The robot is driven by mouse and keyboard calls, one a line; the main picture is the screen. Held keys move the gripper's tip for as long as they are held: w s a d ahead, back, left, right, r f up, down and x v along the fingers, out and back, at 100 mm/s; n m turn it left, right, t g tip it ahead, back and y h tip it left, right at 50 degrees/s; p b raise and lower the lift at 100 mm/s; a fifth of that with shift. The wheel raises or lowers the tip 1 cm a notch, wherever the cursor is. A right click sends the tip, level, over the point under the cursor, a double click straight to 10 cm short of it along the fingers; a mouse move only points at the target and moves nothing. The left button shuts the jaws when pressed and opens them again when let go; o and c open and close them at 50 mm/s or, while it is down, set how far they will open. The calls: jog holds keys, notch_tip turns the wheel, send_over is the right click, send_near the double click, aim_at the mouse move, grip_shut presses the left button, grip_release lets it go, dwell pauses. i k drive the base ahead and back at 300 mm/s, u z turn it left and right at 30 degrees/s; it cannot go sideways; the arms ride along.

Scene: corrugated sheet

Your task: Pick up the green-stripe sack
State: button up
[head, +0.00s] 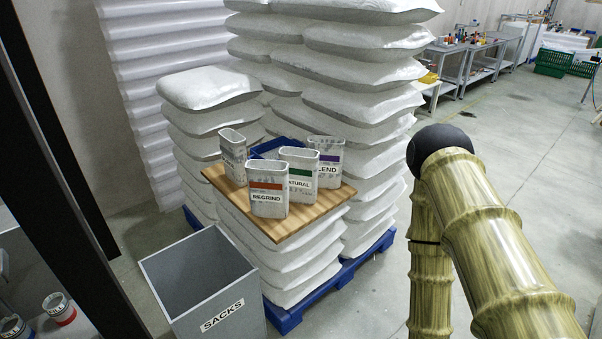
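The green-stripe sack (300,178) stands upright on a wooden board (318,208) in the head view. It is a small pale container with a green band and a label whose visible part reads "ATURAL". The orange-stripe sack marked REGRIND (268,203) stands in front and to its left, hiding part of its left side. The purple-stripe sack marked BLEND (331,158) stands close behind it on the right. Another pale sack (233,158) stands at the board's left. My arm shows at the right, but my gripper is out of view.
The board rests on stacked white bags on a blue pallet (345,274). Taller bag stacks (362,72) rise behind. A blue container (265,150) is partly hidden behind the sacks. A grey bin labelled SACKS (238,290) stands at front left.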

aim_at(304, 163)
jog(key=z, duration=0.3)
jog(key=i, duration=1.55)
jog(key=z, duration=0.05)
